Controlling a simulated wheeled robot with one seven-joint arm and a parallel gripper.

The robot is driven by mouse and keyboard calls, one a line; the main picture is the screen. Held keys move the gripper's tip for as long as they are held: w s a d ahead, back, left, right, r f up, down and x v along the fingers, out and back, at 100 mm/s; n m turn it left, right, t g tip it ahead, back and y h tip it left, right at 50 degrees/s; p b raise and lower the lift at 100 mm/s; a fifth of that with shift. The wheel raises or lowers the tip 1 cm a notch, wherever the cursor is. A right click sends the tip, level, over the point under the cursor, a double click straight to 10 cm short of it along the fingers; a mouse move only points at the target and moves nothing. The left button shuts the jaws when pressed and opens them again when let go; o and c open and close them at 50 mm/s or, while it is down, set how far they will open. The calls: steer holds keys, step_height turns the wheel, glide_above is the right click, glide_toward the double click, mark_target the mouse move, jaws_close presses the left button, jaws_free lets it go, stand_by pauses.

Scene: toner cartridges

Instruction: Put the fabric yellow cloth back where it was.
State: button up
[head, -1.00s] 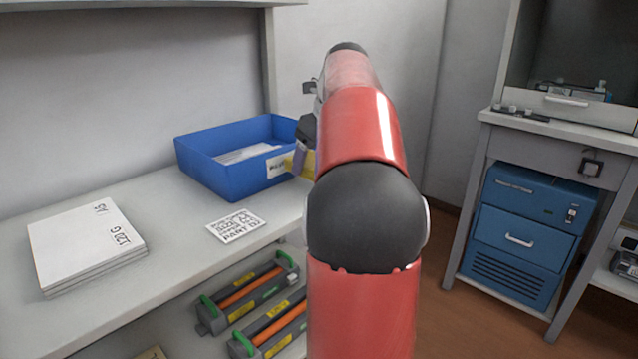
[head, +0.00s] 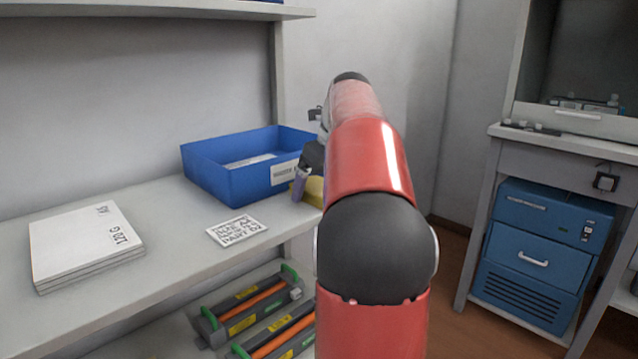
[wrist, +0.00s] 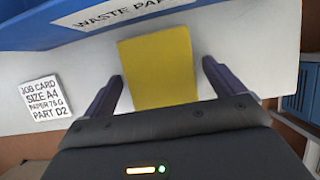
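The yellow cloth (wrist: 158,70) lies as a flat rectangle on the pale shelf top, in front of the blue waste paper bin (head: 215,178). In the wrist view it is between the two dark fingers of my gripper (wrist: 163,72), with a narrow gap on each side. My gripper is open, and its palm hides the near edge of the cloth. In the head view only a bit of the cloth (head: 314,192) shows beside a finger; my red arm hides the rest.
A job card (head: 237,230) lies left of the cloth, and a paper stack (head: 85,245) farther left. The bin's front wall is close beyond the cloth. Toner cartridges (head: 255,310) sit on the lower shelf. A blue cabinet (head: 540,250) stands at the right.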

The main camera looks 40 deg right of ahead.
steer(key=p+v, duration=0.3)
steer(key=v, duration=0.9)
steer(key=shift+r+p, duration=0.2)
steer(key=shift+p, duration=0.2)
